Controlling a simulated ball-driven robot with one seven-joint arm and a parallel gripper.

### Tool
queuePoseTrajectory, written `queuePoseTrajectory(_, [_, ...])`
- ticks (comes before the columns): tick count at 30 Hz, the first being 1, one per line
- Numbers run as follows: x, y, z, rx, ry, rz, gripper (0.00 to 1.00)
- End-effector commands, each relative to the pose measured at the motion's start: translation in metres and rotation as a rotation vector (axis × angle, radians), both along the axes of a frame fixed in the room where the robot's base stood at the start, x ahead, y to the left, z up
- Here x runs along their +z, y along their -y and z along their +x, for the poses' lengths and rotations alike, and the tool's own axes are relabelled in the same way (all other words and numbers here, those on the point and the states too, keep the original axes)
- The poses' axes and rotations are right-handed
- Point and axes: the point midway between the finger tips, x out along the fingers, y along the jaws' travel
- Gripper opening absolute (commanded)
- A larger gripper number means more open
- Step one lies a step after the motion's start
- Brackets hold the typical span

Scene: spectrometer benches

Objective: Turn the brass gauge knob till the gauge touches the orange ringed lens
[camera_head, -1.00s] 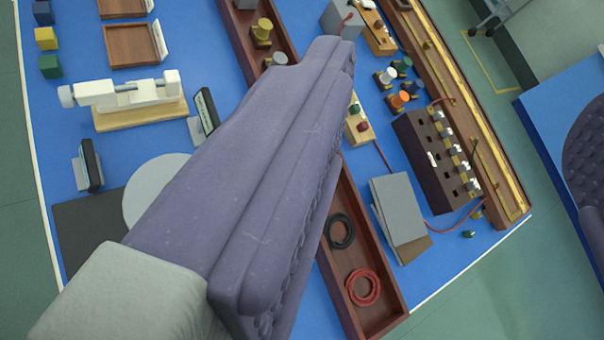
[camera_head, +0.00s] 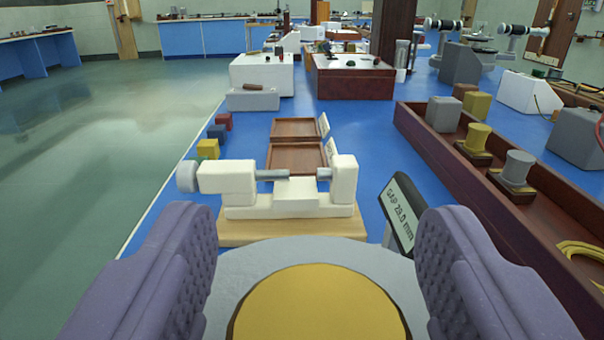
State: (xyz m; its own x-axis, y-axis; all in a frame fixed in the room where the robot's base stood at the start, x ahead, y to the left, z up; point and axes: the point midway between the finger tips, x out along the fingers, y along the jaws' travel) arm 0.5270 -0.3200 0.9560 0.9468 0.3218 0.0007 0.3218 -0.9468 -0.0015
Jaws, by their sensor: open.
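The brass knob (camera_head: 315,308) is a wide yellow disc at the bottom middle, on a round grey plate (camera_head: 235,262). My gripper (camera_head: 315,235) is open, its two purple padded fingers left and right of the knob, with space on both sides; I cannot tell their height over it. Beyond stands the white gauge (camera_head: 235,205) on a pale wooden base, a grey rod facing a short grey stub across a gap. I see no lens in that gap. A tilted display (camera_head: 398,212) reads "GAP" with a figure in the high twenties of mm. I cannot pick out an orange ringed lens.
Two brown wooden trays (camera_head: 296,158) lie behind the gauge, with small coloured cubes (camera_head: 208,148) to their left. A long dark-red wooden tray (camera_head: 450,170) with yellow and grey spools runs along the right. White and brown boxes stand farther back.

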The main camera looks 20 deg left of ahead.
Motion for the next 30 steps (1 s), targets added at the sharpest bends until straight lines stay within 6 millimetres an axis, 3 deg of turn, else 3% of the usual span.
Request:
queuePoseTrajectory(4, [-0.0002,-0.0031,0.0107,-0.001,-0.001,-0.001,0.67])
queuePoseTrajectory(11, [0.0007,-0.0036,0.0121,-0.001,-0.001,-0.001,0.67])
queuePoseTrajectory(14, [0.0007,-0.0035,0.012,-0.001,-0.001,-0.001,0.49])
queuePoseTrajectory(18, [0.0007,-0.0035,0.012,-0.001,-0.001,-0.001,0.17])
queuePoseTrajectory(30, [0.0012,-0.0031,0.012,-0.072,-0.001,0.001,0.16])
